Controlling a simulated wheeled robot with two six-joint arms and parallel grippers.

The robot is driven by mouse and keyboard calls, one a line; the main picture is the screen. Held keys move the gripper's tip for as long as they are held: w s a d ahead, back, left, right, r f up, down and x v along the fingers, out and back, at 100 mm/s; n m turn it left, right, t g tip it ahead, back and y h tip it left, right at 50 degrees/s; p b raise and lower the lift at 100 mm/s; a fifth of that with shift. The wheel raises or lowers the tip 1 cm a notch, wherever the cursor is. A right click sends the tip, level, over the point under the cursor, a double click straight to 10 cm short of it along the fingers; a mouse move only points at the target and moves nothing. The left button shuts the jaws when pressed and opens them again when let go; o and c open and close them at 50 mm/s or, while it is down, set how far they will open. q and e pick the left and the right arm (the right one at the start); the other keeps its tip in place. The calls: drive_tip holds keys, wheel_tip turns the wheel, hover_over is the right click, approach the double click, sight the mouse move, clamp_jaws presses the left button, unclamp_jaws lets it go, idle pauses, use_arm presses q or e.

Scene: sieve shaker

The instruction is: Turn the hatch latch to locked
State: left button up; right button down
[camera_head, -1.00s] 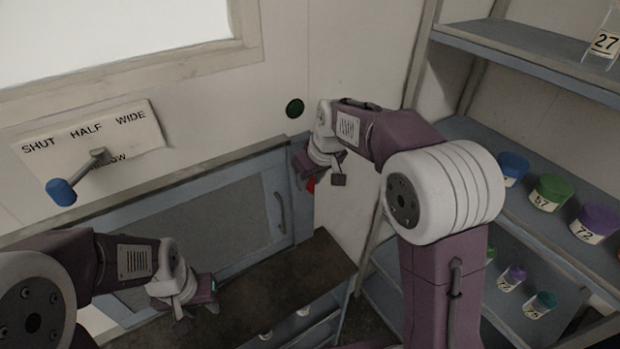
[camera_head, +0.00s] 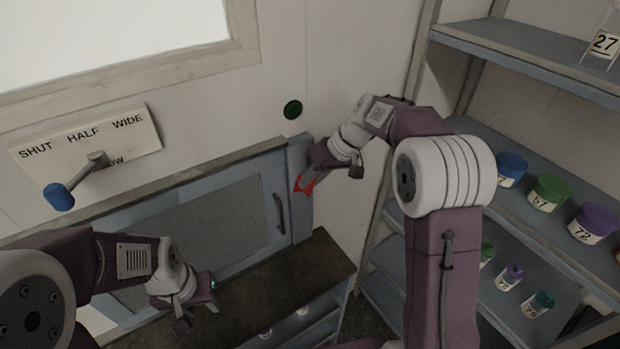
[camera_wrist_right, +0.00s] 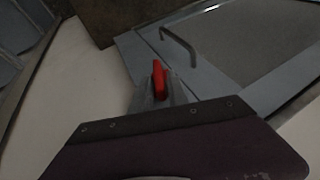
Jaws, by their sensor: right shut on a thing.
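The hatch (camera_head: 255,208) is a blue-grey panel with a grey pane and a bar handle, on the wall beyond the counter; it looks closed. The red latch (camera_head: 304,184) is on the post at the hatch's right side. My right gripper (camera_head: 309,178) is shut on the latch, its wrist reaching in from the right. In the right wrist view the red latch (camera_wrist_right: 159,79) stands between the grey fingers (camera_wrist_right: 157,95), which hide its lower part. My left gripper (camera_head: 212,307) hangs low over the counter, away from the latch; its finger gap is unclear.
A blue-knobbed lever (camera_head: 59,196) sits on a SHUT/HALF/WIDE plate (camera_head: 135,146) at left. A green round button (camera_head: 293,109) is above the latch. A dark counter (camera_head: 300,275) lies below. Shelves (camera_head: 520,65) with lidded jars stand close on the right.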

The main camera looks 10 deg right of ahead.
drive_tip(key=y, duration=0.2)
drive_tip(key=m+g+y, duration=0.1)
drive_tip(key=y, duration=0.1)
drive_tip(key=shift+w+d+f, duration=0.2)
drive_tip(key=shift+d, duration=0.1)
drive_tip(key=shift+d+f+m+g+y+b, duration=0.1)
drive_tip(key=shift+f+m+g+y+b, duration=0.3)
drive_tip(key=shift+y, duration=1)
drive_tip(key=shift+d+m+g+y+b, duration=0.15)
drive_tip(key=shift+m+y+b, duration=0.3)
drive_tip(key=shift+y+b, duration=0.75)
drive_tip(key=shift+a+f+m+g+y+b, duration=0.15)
drive_tip(key=shift+m+g+y+b, duration=0.25)
drive_tip(key=shift+y, duration=1.2)
drive_tip(key=shift+d, duration=0.1)
drive_tip(key=c, duration=1.5)
unclamp_jaws()
